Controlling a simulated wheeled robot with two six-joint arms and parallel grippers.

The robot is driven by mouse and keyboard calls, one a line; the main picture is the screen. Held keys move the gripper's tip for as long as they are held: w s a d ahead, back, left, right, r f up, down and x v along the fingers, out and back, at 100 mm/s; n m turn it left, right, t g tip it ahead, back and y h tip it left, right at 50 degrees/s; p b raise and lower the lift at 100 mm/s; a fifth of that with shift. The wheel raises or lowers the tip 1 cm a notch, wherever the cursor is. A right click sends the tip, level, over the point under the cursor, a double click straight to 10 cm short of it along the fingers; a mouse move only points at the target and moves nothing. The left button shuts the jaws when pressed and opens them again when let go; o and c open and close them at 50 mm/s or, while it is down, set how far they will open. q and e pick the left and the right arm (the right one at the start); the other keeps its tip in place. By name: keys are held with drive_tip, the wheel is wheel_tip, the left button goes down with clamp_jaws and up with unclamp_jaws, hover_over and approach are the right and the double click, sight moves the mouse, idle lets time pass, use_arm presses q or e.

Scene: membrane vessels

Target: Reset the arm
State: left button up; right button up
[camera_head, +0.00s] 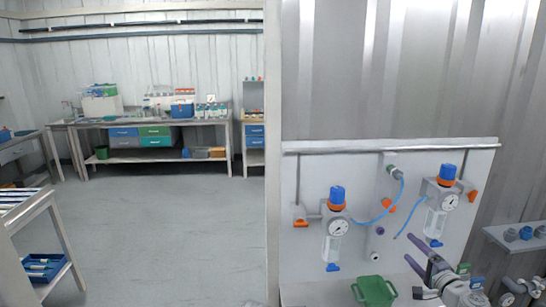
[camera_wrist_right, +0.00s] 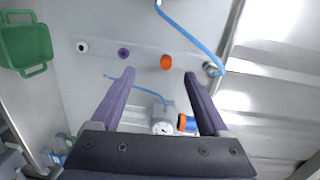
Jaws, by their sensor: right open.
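My right gripper (camera_head: 410,254) is in front of the lower right of the white panel (camera_head: 365,170). In the right wrist view its two purple fingers (camera_wrist_right: 159,76) stand wide apart with nothing held between them. The right regulator (camera_head: 441,200), with blue knob, round gauge and clear bowl, is above the gripper in the head view. Its gauge (camera_wrist_right: 163,127) shows beyond the fingers in the wrist view. A thin blue hose (camera_head: 416,211) hangs near it, its lower end apparently free. My left gripper is not in view.
A left regulator (camera_head: 337,220) is on the panel, with another blue hose (camera_head: 377,217) near it. A green basket (camera_head: 374,291) is below, close left of my gripper. A grey shelf (camera_head: 520,244) with caps is at the right. Open floor (camera_head: 170,225) lies left, before a workbench (camera_head: 150,123).

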drive_tip(key=s+a+f+n+g+y, duration=0.15)
drive_tip(key=a+f+n+g, duration=0.3)
drive_tip(key=a, duration=0.55)
drive_tip(key=s+a+f+n+g+y, duration=0.1)
drive_tip(key=s+a+f+n+g, duration=0.3)
drive_tip(key=a, duration=0.6)
drive_tip(key=s+a+f+n+g+y, duration=0.1)
drive_tip(key=a+f+n+g+y, duration=0.2)
drive_tip(key=a+f, duration=0.45)
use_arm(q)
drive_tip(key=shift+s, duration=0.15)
use_arm(e)
drive_tip(key=s+a+f+n+g+h, duration=0.2)
drive_tip(key=s+a+n+g+h, duration=0.1)
drive_tip(key=s, duration=0.4)
drive_tip(key=s+a+f+n+g+h, duration=0.2)
drive_tip(key=s+n+h, duration=0.3)
drive_tip(key=s, duration=0.3)
drive_tip(key=shift+s+a+f+g+h, duration=0.25)
drive_tip(key=shift+a+g+h, duration=0.3)
drive_tip(key=shift+a+h, duration=0.3)
